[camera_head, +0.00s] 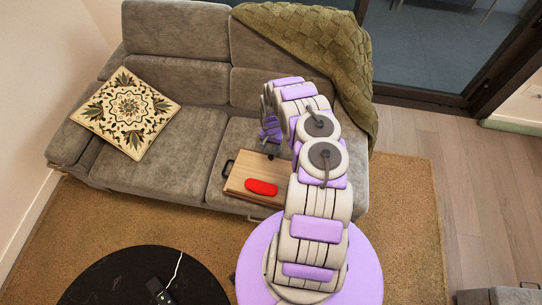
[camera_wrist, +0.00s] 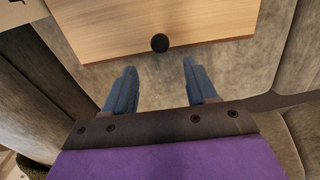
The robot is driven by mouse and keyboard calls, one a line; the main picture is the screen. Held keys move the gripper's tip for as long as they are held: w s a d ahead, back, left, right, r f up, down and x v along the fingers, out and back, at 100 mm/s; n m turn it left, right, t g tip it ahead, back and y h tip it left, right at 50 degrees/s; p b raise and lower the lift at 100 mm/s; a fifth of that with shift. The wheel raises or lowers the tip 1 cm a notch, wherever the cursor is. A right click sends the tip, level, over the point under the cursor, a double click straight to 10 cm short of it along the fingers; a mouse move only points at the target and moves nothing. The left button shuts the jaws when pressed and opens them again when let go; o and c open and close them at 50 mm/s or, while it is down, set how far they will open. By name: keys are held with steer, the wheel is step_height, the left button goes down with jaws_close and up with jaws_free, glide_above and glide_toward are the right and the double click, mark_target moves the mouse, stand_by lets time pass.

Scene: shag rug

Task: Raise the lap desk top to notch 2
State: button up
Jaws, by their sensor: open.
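The lap desk (camera_head: 245,180) lies on the sofa seat, with a light wood top and a dark handle at its left side. Its top looks flat or nearly flat; no notches can be made out. A dark round knob (camera_wrist: 160,43) sits at the edge of the wood top (camera_wrist: 110,30) in the wrist view. My gripper (camera_head: 271,146) is above the far side of the desk in the head view. In the wrist view my gripper (camera_wrist: 159,72) is open and empty, its two fingers apart, with the knob just beyond the fingertips and roughly centred between them.
A red oblong object (camera_head: 261,187) lies on the desk's near part. The grey sofa (camera_head: 185,130) holds a patterned cushion (camera_head: 127,112) and a green throw (camera_head: 325,45). A round black table (camera_head: 110,275) stands in front. Brown rug (camera_head: 405,200) lies bare to the right.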

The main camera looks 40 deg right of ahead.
mark_target(271, 156)
steer(key=f+b, duration=0.1)
steer(key=f, duration=0.6)
steer(key=shift+a+f+b, duration=0.15)
steer(key=shift+a+b, duration=0.05)
steer(key=shift+b, duration=0.1)
steer(key=shift+d+f, duration=0.1)
steer(key=shift+f, duration=0.25)
jaws_close()
